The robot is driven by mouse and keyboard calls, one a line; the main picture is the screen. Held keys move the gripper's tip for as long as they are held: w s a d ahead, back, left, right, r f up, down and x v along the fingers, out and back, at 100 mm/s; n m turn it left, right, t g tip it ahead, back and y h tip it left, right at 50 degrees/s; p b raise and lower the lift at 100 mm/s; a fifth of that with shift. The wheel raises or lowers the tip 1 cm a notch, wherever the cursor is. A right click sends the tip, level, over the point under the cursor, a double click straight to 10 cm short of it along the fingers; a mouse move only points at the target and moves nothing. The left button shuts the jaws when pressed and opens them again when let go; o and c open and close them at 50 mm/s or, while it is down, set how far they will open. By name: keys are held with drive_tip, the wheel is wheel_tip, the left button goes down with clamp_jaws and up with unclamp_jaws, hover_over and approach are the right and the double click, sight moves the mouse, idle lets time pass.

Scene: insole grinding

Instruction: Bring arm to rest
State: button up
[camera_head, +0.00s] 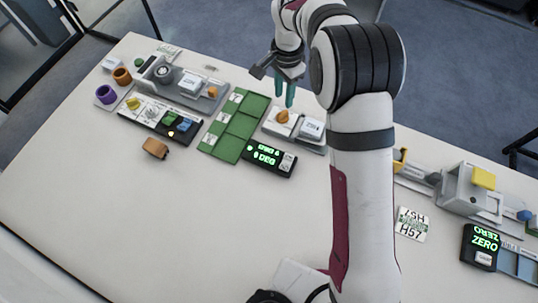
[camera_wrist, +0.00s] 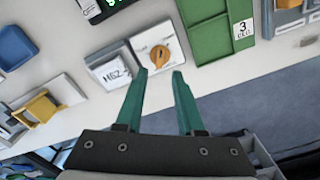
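My gripper (camera_head: 286,92) shows in the head view with its teal fingers pointing down, above the back part of the white table (camera_head: 225,200). In the wrist view my gripper (camera_wrist: 160,78) has its two teal fingers spread apart with nothing between them. The gripper is just above a grey unit with an orange knob (camera_head: 282,116), and it looks clear of the knob. The same orange knob (camera_wrist: 160,55) lies just past the fingertips in the wrist view, beside a white labelled block (camera_wrist: 112,73).
Left of the gripper is a green tray (camera_head: 231,124). A black display (camera_head: 269,160) with green text stands nearer. Further left are a brown block (camera_head: 155,148) and a grey machine (camera_head: 180,84). At right are a ZERO display (camera_head: 481,246) and an H57 card (camera_head: 412,224). The front table is largely clear.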

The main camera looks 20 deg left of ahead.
drive_tip(key=s+d+r, duration=0.7)
drive_tip(key=d+r, duration=0.4)
drive_tip(key=d, duration=0.2)
drive_tip(key=s+d+y, duration=0.1)
drive_tip(key=s+d, duration=0.4)
drive_tip(key=s, duration=0.5)
drive_tip(key=s+d, duration=0.5)
drive_tip(key=s, duration=0.6)
drive_tip(key=shift+r+y, duration=0.4)
